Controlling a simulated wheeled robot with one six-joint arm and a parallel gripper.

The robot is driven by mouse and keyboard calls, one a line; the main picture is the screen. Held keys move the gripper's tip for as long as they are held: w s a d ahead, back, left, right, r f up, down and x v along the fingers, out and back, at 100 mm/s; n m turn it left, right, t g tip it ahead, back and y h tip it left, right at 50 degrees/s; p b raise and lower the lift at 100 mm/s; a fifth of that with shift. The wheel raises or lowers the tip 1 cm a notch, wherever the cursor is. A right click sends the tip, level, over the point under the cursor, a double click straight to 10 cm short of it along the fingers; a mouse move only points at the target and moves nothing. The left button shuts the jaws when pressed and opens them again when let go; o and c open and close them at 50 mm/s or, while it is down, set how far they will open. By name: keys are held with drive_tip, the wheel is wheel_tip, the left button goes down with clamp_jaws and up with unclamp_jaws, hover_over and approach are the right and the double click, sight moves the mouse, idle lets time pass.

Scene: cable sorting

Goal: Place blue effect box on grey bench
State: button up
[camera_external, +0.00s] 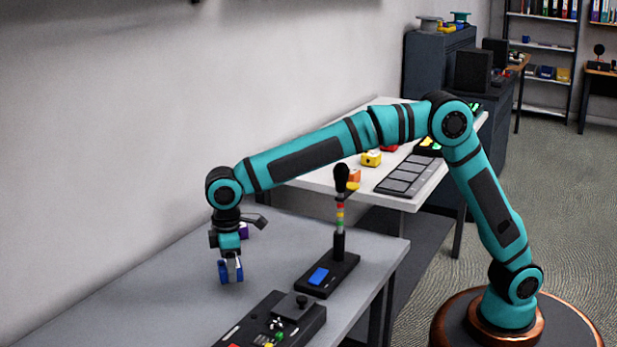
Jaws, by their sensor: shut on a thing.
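The blue effect box (224,273) is small and sits between the fingers of my gripper (231,264). My gripper points straight down and is shut on the box. The fingers hide part of the box. The grey bench (150,300) lies under the gripper. The box is at or just above the bench top, toward the wall side; I cannot tell whether it touches.
To the right are a black device with a blue screen and upright stalk (328,274) and a black control box (272,325). A white table (310,180) with coloured boxes and a pedalboard stands behind.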

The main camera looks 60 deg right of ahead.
drive_tip(key=shift+f, duration=1.1)
drive_tip(key=shift+f, duration=0.1)
drive_tip(key=o, duration=1)
drive_tip(key=shift+o, duration=0.2)
wheel_tip(320, 180, up, 12)
drive_tip(key=shift+r, duration=0.1)
